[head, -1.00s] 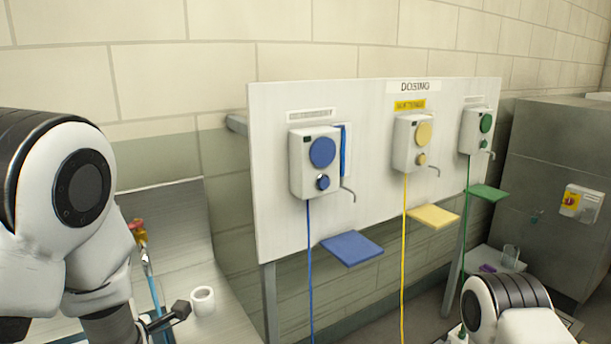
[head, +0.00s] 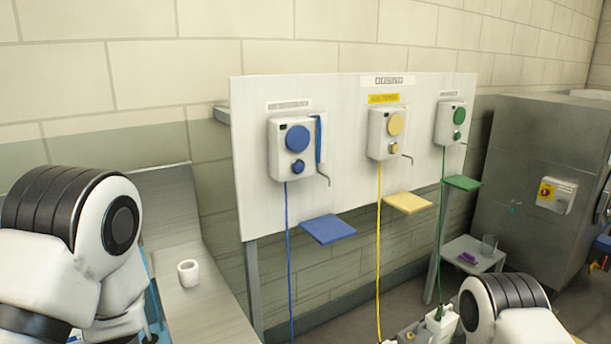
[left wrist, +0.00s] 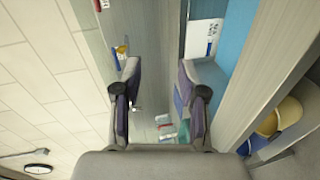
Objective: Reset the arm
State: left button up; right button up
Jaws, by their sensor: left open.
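My left arm (head: 85,250) is folded at the left of the head view, with its gripper mostly hidden behind its own links there. In the left wrist view my left gripper (left wrist: 160,85) is open, with two dark fingers apart and nothing held between them. My right arm (head: 508,305) shows at the lower right of the head view. Its gripper cannot be made out there.
A white dosing board (head: 350,145) carries a blue (head: 292,148), a yellow (head: 388,133) and a green dispenser (head: 450,124) above small shelves. A white cup (head: 188,273) stands on the grey counter (head: 165,205). A grey cabinet (head: 545,140) stands at right.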

pick_arm(q)
jog(key=s+d+f+m+g+h, duration=0.2)
jog(key=s+f+m+g+h, duration=0.15)
jog(key=s+f, duration=0.55)
jog(key=s+d+f+m+g+h, duration=0.1)
jog(key=s+f+m+g+h, duration=0.2)
jog(key=f, duration=1)
jog(key=s+d+f+m+g+h, duration=0.1)
jog(key=s+d+f+m+g, duration=0.2)
jog(key=s+m, duration=0.4)
jog(key=s+d+f+m+g+h, duration=0.1)
jog(key=s+d+f+m+g, duration=0.2)
jog(key=s+m, duration=0.5)
jog(key=shift+s+d+f+m+g+h, duration=0.15)
jog(key=shift+s+d+m+g+h, duration=0.15)
jog(key=shift+m, duration=0.65)
pick_arm(e)
jog(key=shift+s+d, duration=0.1)
jog(key=shift+s, duration=0.05)
